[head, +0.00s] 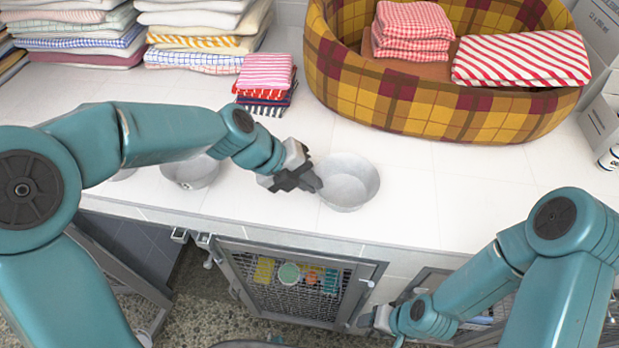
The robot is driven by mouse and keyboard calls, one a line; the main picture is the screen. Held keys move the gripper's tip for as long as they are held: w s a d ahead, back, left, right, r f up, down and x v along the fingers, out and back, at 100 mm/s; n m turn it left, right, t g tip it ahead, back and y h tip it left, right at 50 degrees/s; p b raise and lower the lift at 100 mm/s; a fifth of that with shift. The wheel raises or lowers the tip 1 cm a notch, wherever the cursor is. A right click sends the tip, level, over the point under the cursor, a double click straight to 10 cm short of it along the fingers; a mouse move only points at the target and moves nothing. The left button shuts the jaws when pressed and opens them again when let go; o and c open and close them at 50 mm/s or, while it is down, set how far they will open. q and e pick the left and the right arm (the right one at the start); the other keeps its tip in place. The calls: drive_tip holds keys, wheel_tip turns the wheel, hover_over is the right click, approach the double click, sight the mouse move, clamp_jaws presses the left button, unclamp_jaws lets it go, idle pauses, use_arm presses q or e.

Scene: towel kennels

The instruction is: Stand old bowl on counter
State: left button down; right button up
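A grey metal bowl (350,182) stands upright on the white tiled counter (470,195), near its front edge. My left gripper (312,184) is at the bowl's left rim, with its dark fingers at or against the rim. I cannot tell whether they pinch it. A second grey bowl (190,173) stands on the counter to the left, partly behind my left arm. Part of a third (124,174) shows further left. No mark shows which bowl is the old one. My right gripper (376,320) is low, in front of the kennels below the counter; its fingers are too small to read.
A plaid pet bed (420,108) holding folded towels stands at the back right. Folded towel stacks (200,35) and a small pile (265,80) are at the back left. Below is a mesh kennel door (295,285). Counter right of the bowl is clear.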

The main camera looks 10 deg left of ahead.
use_arm(q)
drive_tip(key=shift+d, duration=0.1)
drive_tip(key=shift+w+f, duration=0.1)
drive_tip(key=c, duration=1.3)
unclamp_jaws()
